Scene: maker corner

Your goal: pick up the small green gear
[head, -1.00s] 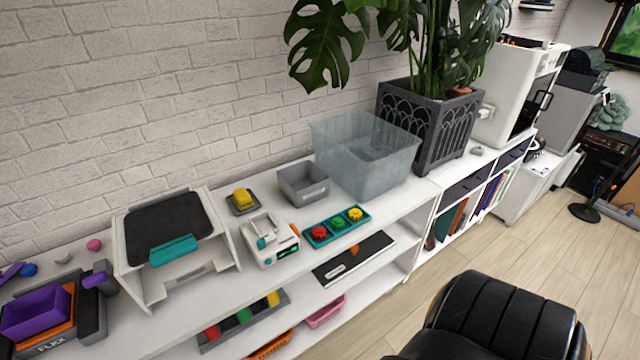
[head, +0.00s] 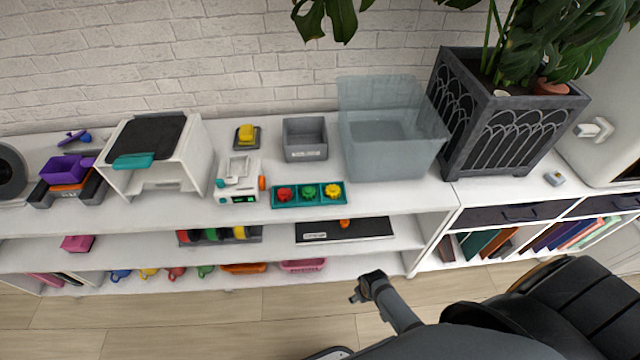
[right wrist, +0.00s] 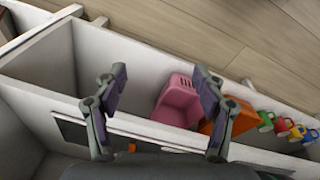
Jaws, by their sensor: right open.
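The small green gear (head: 309,191) sits in the middle of a teal tray (head: 346,202), between a red gear (head: 284,194) and a yellow gear (head: 333,191). The tray is on the white shelf top. My right gripper (head: 362,289) is below and in front of the tray, over the floor by the shelf, apart from the gear. In the right wrist view its two fingers (right wrist: 159,82) are spread and nothing is between them. The green gear cannot be made out in that view. My left gripper does not show.
A grey bin (head: 305,152) and a clear tub (head: 390,160) stand behind the tray, and a small white machine (head: 238,180) is left of it. A dark chair (head: 560,310) stands at the lower right. The lower shelf holds a pink basket (right wrist: 178,103).

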